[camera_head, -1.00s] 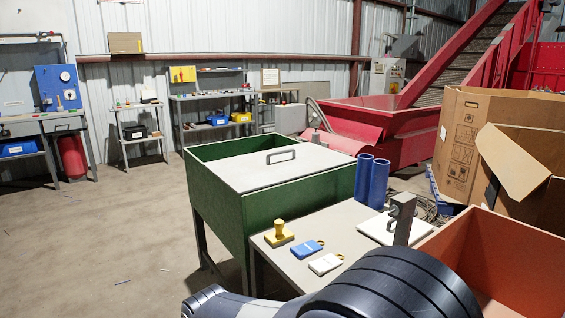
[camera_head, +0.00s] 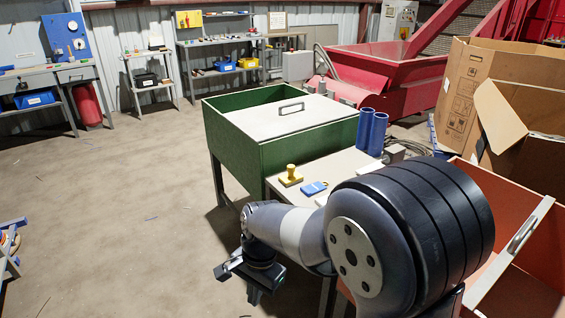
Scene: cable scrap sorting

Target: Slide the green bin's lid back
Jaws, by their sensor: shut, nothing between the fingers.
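The green bin (camera_head: 235,142) stands on legs at the middle of the view. Its pale flat lid (camera_head: 310,120) covers the right part of the top and leaves an opening at the left and back. A grey bar handle (camera_head: 291,107) stands up from the lid. My gripper (camera_head: 253,296) hangs low in front of the bin, apart from the lid and handle. It looks shut and empty; its fingertips are small and dark here. My arm hides part of the table beside the bin.
A table (camera_head: 345,163) right of the bin holds a yellow knobbed block (camera_head: 291,176), a blue tag (camera_head: 314,188) and two blue cylinders (camera_head: 371,132). An orange-red bin (camera_head: 540,262) and cardboard boxes (camera_head: 500,95) stand at right. The floor at left is mostly clear.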

